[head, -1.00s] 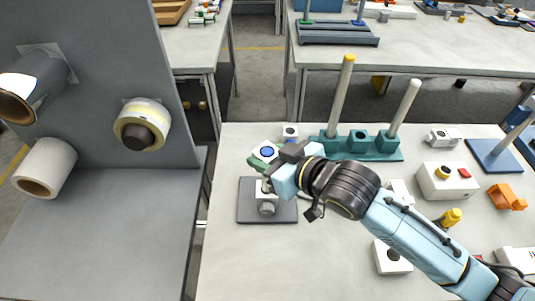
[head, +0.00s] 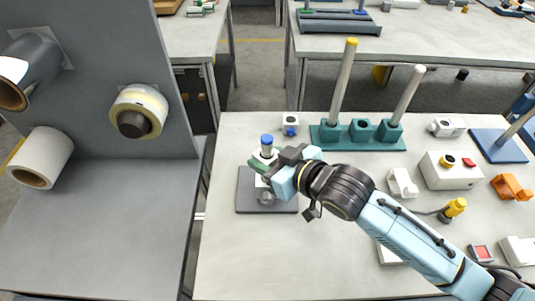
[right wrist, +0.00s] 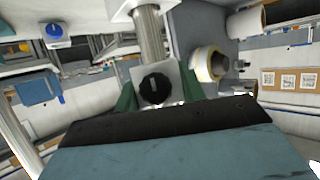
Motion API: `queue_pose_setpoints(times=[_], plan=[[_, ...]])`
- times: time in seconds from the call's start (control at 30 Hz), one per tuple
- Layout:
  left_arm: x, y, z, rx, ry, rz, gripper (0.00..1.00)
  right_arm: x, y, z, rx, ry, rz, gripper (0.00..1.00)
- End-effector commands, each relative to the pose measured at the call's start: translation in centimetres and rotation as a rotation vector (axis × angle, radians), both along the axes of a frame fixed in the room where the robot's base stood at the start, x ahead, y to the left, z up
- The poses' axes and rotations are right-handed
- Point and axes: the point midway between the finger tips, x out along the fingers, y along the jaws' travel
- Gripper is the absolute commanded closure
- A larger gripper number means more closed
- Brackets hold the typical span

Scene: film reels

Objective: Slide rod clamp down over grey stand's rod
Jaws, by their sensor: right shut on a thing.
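The grey stand (head: 245,204) is a dark square plate on the near left of the table. Its upright rod (head: 266,148) has a blue tip. My right gripper (head: 263,167) is shut on the white rod clamp (head: 268,157), which appears to sit around the rod with the blue tip standing above it. In the right wrist view the clamp (right wrist: 178,78) has a black knob and lies between green fingers, and the bare metal rod (right wrist: 151,38) runs from it to a white block (right wrist: 142,8). The clamp's bore is hidden. My left gripper is out of view.
A teal base (head: 362,145) with two tall rods stands behind on the right. A small white block with a blue knob (head: 290,125) sits behind the stand. A grey panel with film rolls (head: 138,113) is at the left. The table's front middle is clear.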

Motion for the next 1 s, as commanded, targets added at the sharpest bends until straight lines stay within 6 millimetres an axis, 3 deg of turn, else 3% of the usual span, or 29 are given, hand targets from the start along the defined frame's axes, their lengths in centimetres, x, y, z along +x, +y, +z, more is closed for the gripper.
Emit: queue_pose_setpoints(times=[0.43, 1.0], plan=[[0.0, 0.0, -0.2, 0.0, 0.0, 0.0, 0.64, 0.0, 0.0, -0.3, 0.001, -0.001, 0.0, 0.87], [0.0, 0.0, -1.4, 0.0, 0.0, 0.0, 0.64, 0.0, 0.0, -3.1, 0.0, 0.0, 0.0, 0.87]])
